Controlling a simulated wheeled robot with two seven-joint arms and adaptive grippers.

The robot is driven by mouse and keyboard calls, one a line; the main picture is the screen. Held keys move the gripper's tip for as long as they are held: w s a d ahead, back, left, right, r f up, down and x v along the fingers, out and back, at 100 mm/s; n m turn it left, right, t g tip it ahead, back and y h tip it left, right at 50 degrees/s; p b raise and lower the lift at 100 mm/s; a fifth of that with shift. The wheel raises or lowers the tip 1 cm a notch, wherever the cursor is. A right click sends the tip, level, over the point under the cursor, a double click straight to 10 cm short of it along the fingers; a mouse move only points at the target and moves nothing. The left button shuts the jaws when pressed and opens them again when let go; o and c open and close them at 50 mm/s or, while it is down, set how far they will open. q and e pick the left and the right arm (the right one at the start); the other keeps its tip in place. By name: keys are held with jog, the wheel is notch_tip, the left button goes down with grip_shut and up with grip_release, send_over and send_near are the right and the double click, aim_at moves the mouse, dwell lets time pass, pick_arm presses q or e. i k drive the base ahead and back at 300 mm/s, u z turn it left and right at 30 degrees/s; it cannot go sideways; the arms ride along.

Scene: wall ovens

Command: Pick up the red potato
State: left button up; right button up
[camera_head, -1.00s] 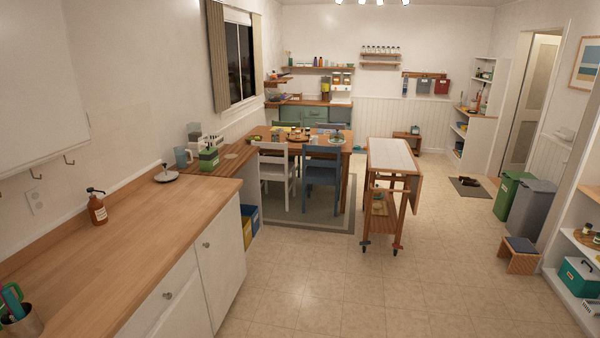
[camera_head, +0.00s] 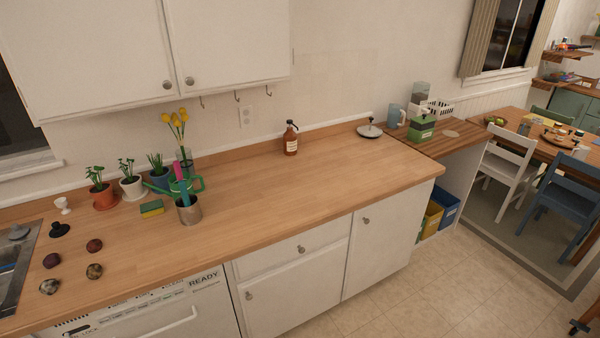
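Several small round potato-like things lie on the wooden counter (camera_head: 300,195) at the lower left, right of the sink edge. The reddish-brown one (camera_head: 94,245) looks most like a red potato. A dark purplish one (camera_head: 52,260) lies to its left. Two mottled brown ones, one nearer the middle (camera_head: 95,271) and one further left (camera_head: 49,286), lie closer to the counter's front. They are small, so their exact kinds are hard to tell. Neither of my grippers is in view.
A black stopper-like object (camera_head: 59,230) and the sink (camera_head: 15,265) are beside the potatoes. Potted plants (camera_head: 103,195), a sponge (camera_head: 152,208) and a metal utensil cup (camera_head: 188,211) stand behind. A brown bottle (camera_head: 290,138) stands at the back. The counter's middle is clear.

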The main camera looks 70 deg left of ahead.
aim_at(92, 246)
jog(key=u, duration=3.85)
